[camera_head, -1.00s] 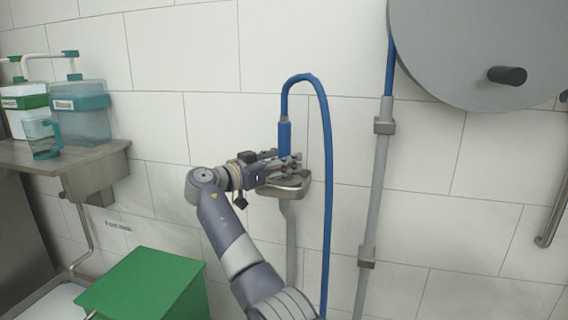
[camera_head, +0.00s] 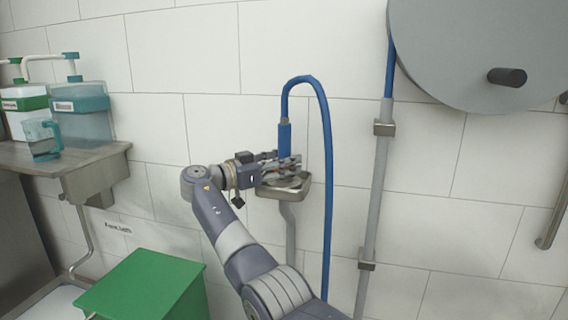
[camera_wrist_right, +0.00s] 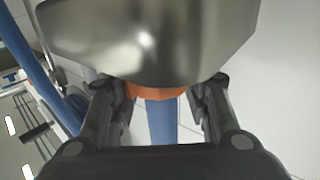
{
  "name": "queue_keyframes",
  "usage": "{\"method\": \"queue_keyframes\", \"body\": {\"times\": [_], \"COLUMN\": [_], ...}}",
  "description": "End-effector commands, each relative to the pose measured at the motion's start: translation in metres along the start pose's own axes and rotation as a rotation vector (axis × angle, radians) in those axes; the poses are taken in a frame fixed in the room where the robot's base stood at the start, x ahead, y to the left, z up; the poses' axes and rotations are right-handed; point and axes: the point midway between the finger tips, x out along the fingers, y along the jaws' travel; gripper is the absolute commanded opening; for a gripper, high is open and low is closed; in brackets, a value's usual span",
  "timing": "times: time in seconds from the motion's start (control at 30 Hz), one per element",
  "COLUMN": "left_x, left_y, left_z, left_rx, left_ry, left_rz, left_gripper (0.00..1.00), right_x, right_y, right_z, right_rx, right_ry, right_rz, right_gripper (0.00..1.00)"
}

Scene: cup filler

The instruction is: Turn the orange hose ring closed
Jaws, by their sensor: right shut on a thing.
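The orange hose ring (camera_wrist_right: 155,91) shows in the right wrist view as a partial orange band, partly hidden behind a metal basin. The blue hose (camera_wrist_right: 162,122) continues below it in that view. In the head view the hose's thick blue end (camera_head: 284,139) hangs upright above the small metal basin (camera_head: 283,194) on the wall. My right gripper (camera_head: 286,172) is at the hose's lower end, just above the basin. Its fingers also show in the wrist view (camera_wrist_right: 158,88), one on each side of the orange ring, shut on it. My left gripper is not in view.
The blue hose loops up and down right of the gripper. A grey wall pipe (camera_head: 374,195) and a large grey reel (camera_head: 490,45) are farther right. A green box (camera_head: 148,285) stands below left; a metal shelf (camera_head: 75,167) holds containers and a jug (camera_head: 43,139).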

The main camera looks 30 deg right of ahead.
Motion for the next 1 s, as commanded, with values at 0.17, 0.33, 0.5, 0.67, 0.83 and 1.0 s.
{"method": "queue_keyframes", "body": {"times": [0.17,0.33,0.5,0.67,0.83,1.0], "left_x": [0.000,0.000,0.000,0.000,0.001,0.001], "left_y": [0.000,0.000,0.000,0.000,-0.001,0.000], "left_z": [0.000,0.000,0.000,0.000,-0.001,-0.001], "left_rx": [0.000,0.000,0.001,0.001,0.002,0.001], "left_ry": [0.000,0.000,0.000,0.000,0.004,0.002], "left_rz": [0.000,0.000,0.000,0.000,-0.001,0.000], "left_gripper": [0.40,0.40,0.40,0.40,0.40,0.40], "right_x": [0.000,0.000,0.000,0.000,-0.006,-0.035], "right_y": [0.000,0.000,0.000,0.000,0.000,-0.001], "right_z": [0.001,0.001,0.001,0.001,0.000,0.000], "right_rx": [-0.001,-0.001,-0.001,-0.001,0.000,0.000], "right_ry": [-0.002,-0.002,-0.001,-0.001,-0.001,0.000], "right_rz": [0.002,0.001,0.001,0.000,-0.001,-0.004], "right_gripper": [0.20,0.51,0.65,0.65,0.65,0.65]}}
